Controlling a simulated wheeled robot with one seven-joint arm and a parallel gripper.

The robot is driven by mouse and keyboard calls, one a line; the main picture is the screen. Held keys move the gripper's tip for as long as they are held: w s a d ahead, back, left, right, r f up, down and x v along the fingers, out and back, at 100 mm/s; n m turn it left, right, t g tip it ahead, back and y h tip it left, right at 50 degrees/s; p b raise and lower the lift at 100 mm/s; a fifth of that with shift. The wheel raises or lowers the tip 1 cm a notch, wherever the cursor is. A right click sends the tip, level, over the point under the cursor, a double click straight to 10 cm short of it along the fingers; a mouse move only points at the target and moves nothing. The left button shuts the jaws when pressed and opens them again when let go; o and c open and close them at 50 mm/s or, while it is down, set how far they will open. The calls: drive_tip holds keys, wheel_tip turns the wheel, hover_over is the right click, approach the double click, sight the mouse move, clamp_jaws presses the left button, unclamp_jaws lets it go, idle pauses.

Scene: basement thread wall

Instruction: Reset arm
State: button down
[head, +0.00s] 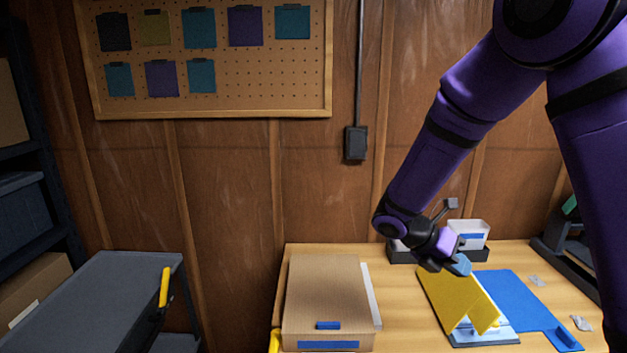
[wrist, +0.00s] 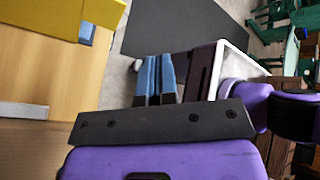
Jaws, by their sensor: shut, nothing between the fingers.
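My purple arm reaches down from the upper right in the head view. My gripper (head: 461,265) hangs over the wooden table beside the top of a yellow angled panel (head: 450,293); I cannot tell whether they touch. In the wrist view my gripper's two blue fingers (wrist: 155,78) are together with nothing between them. The yellow panel also shows at the upper left of the wrist view (wrist: 35,35), apart from the fingers there.
A cardboard box (head: 325,290) stands left on the table (head: 400,325). A blue mat (head: 520,295), small clear pieces (head: 581,323) and a white bin (head: 468,232) are on the right. A grey cart (head: 95,300) stands left, with a floor gap between. A pegboard (head: 230,100) hangs above.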

drive_tip(key=s+r+m+t+y, duration=0.4)
drive_tip(key=s+r+m+y, duration=0.1)
drive_tip(key=s+r+m, duration=0.4)
drive_tip(key=s+r+m+t+y, duration=0.3)
drive_tip(key=s+r+m+y, duration=0.2)
drive_tip(key=s+r+m, duration=0.5)
drive_tip(key=shift+s+r+m+t+y, duration=0.25)
drive_tip(key=shift+s+m+t+y, duration=0.15)
drive_tip(key=shift+s+m, duration=2.35)
drive_tip(key=shift+w+m, duration=0.55)
drive_tip(key=shift+w, duration=0.1)
